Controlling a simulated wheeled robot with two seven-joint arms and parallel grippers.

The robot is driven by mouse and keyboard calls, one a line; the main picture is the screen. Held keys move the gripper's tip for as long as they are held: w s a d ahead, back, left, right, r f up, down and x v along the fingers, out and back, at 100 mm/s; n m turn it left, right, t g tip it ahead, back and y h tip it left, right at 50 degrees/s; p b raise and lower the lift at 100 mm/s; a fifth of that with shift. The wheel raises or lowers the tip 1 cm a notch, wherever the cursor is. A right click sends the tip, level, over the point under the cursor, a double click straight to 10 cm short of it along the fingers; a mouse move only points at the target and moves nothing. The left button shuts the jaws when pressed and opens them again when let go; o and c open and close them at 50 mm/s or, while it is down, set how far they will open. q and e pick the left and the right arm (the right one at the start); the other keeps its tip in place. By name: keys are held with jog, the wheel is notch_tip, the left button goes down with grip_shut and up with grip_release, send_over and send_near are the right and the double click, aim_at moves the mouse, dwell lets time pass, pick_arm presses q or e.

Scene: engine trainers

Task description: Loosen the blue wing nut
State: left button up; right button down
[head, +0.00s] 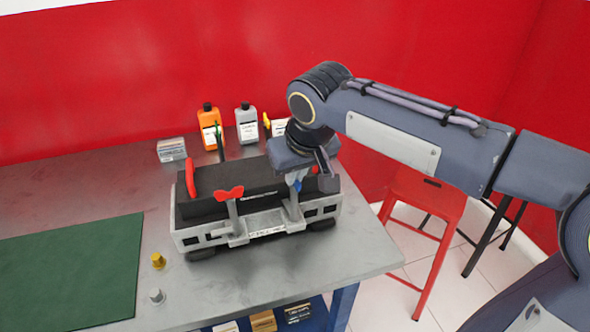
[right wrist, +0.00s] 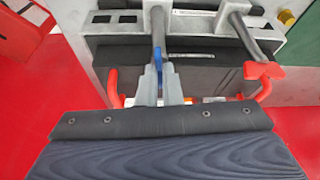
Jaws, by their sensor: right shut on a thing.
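The blue wing nut (head: 298,185) sits at the top of the right grey post on the front of the engine trainer (head: 262,222). My right gripper (head: 296,177) reaches down over it from above and is shut on it. In the right wrist view, the two grey fingers (right wrist: 161,88) close around the blue wing nut (right wrist: 158,62), beside its grey post (right wrist: 158,28). The fingers hide most of the nut. My left gripper is not in view.
A red wing nut (head: 230,193) tops the left post. Red handles (head: 191,181) flank the black block. Orange (head: 209,125) and grey (head: 246,124) bottles and a box (head: 171,150) stand behind. A green mat (head: 70,270) lies left, with small yellow (head: 158,261) and grey (head: 156,296) pieces nearby.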

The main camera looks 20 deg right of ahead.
jog(key=n+p, duration=0.1)
jog(key=n, duration=0.1)
jog(key=n+y+p, duration=0.1)
jog(key=n, duration=0.1)
jog(key=shift+d+r+g+y, duration=0.1)
jog(key=shift+d+g+y, duration=0.05)
jog(key=shift+g+y, duration=0.15)
jog(key=n+g+y+p, duration=0.1)
jog(key=n, duration=0.3)
jog(key=shift+w+p, duration=0.1)
jog(key=shift+p, duration=0.2)
jog(key=n+g+y+p, duration=0.1)
jog(key=n, duration=0.3)
jog(key=shift+w+d+p, duration=0.1)
jog(key=shift+p, duration=0.3)
jog(key=shift+w+n+g+p, duration=0.1)
jog(key=shift+n+g+p, duration=0.75)
jog(key=shift+n, duration=1.35)
jog(key=c, duration=1.6)
grip_release()
